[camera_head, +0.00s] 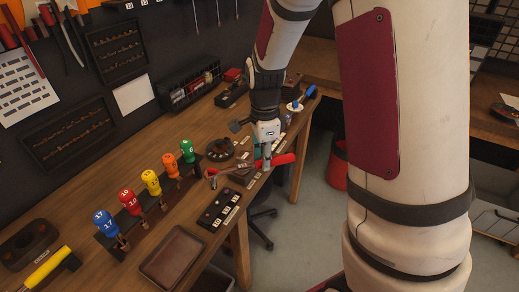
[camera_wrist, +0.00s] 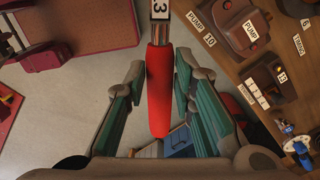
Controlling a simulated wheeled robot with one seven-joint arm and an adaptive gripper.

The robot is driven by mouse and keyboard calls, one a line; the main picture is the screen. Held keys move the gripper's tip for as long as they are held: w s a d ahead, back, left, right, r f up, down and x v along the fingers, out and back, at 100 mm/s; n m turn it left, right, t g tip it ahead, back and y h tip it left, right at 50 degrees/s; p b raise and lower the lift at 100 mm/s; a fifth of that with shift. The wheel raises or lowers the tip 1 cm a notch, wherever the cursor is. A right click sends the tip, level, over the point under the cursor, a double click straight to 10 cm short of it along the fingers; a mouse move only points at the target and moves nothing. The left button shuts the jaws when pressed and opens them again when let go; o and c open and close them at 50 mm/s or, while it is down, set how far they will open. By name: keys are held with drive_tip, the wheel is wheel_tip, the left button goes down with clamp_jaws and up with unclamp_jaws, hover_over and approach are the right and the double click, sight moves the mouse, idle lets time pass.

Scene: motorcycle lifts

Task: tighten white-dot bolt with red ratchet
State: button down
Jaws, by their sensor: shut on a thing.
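My gripper (camera_head: 266,158) is shut on the red ratchet (camera_head: 283,160) and holds it near the front edge of the wooden workbench. In the wrist view the ratchet's red handle (camera_wrist: 158,90) lies between the green-padded fingers of my gripper (camera_wrist: 157,95). Its metal shaft carries a white label, partly cut off at the top edge, ending in 3. In the head view the metal end points left, over the bench. I cannot make out a white-dot bolt in either view.
Several numbered, coloured-handled tools stand in a rack (camera_head: 107,244) at left. A brown tray (camera_head: 172,257) and a dark labelled box (camera_head: 219,208) lie near the front edge. Labelled pump parts (camera_wrist: 240,30) sit on the bench. Open floor (camera_head: 318,205) lies right of it.

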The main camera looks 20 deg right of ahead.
wheel_tip(320, 180, down, 6)
drive_tip(key=b, duration=0.2)
drive_tip(key=shift+b, duration=0.3)
drive_tip(key=shift+f, duration=0.9)
idle(3.2)
drive_tip(key=shift+s+a+m+p, duration=0.25)
drive_tip(key=shift+s+m+p, duration=0.5)
drive_tip(key=shift+s, duration=0.15)
drive_tip(key=shift+s+a+m+p, duration=0.2)
drive_tip(key=shift+s+m+p, duration=0.5)
drive_tip(key=shift+s, duration=0.15)
